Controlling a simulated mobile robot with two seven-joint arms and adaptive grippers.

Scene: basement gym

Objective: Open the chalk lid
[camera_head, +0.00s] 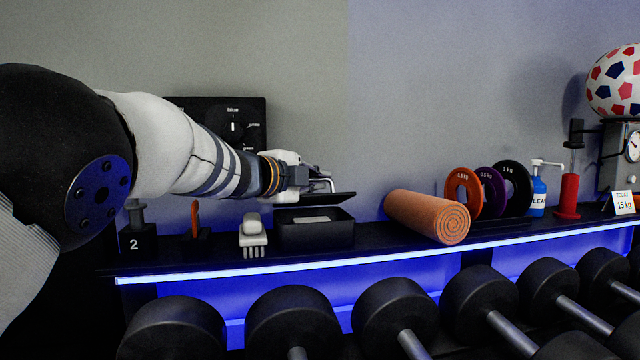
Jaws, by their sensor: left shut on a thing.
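A black chalk box (300,236) stands on the shelf near the middle of the camera_head view, with a pale patch showing inside its opening. Its black lid (338,199) is raised above the box, with a gap between lid and box front; whether its back edge touches the box is hidden. My left gripper (322,186) reaches in from the left over the box and is shut on the lid at its upper side. The fingertips are small and partly hidden. My right gripper is not in view.
A white brush (252,238) stands just left of the box. Several dumbbells (293,318) fill the rack below.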

